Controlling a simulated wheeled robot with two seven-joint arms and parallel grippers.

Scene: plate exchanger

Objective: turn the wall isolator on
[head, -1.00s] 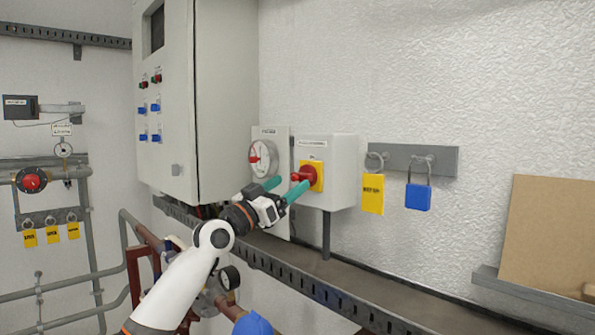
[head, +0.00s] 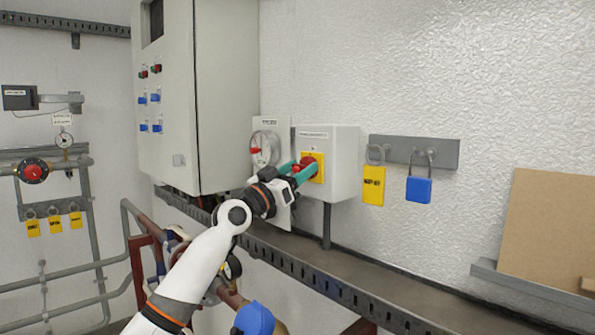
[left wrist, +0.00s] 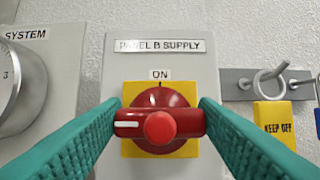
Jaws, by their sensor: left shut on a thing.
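The wall isolator (head: 343,165) is a light grey box labelled PANEL B SUPPLY, with a yellow plate (left wrist: 131,148) and a red rotary handle (left wrist: 182,122). In the left wrist view the handle bar lies level, its white mark pointing left, while ON is printed above the dial. My left gripper (head: 304,170) has its teal fingers at either end of the handle bar and is shut on it; in the left wrist view the gripper (left wrist: 160,117) spans the bar from left and right. My right gripper is in neither view.
To the right, a rail (head: 452,154) holds a yellow tag (head: 373,187) and a blue padlock (head: 418,190). A slotted tray (head: 285,262) runs below.

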